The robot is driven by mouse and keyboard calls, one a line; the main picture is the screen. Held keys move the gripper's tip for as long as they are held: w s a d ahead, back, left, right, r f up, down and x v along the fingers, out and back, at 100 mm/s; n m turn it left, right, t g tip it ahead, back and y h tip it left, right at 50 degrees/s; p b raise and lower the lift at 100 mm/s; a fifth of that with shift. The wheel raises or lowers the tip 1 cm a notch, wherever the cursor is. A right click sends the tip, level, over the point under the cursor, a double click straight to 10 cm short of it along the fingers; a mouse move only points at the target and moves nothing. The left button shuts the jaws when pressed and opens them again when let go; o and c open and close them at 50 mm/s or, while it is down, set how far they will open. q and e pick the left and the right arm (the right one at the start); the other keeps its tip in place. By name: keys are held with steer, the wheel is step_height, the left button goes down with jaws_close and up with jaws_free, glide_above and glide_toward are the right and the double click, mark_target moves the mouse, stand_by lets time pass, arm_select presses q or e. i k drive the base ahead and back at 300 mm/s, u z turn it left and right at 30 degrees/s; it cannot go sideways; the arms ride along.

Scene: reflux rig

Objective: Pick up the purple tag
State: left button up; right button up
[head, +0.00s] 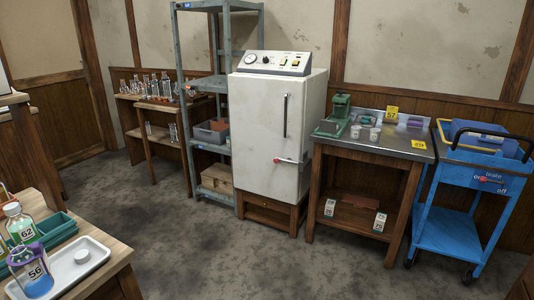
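A small purple item (388,121) lies toward the back of the metal-topped table (370,146), near the yellow card marked 57 (392,112). It is too small to tell for sure that it is the purple tag. Neither of my grippers is in view.
White cups (374,135) and a green device (334,118) share the metal top. A white cabinet (270,150) stands left of it, a blue cart (465,210) right. Bottles marked 62 (20,224) and 56 (36,278) are at near left. The middle floor (240,260) is clear.

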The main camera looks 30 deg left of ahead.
mark_target(38, 249)
steer(key=i, duration=1.1)
steer(key=u, duration=2.5)
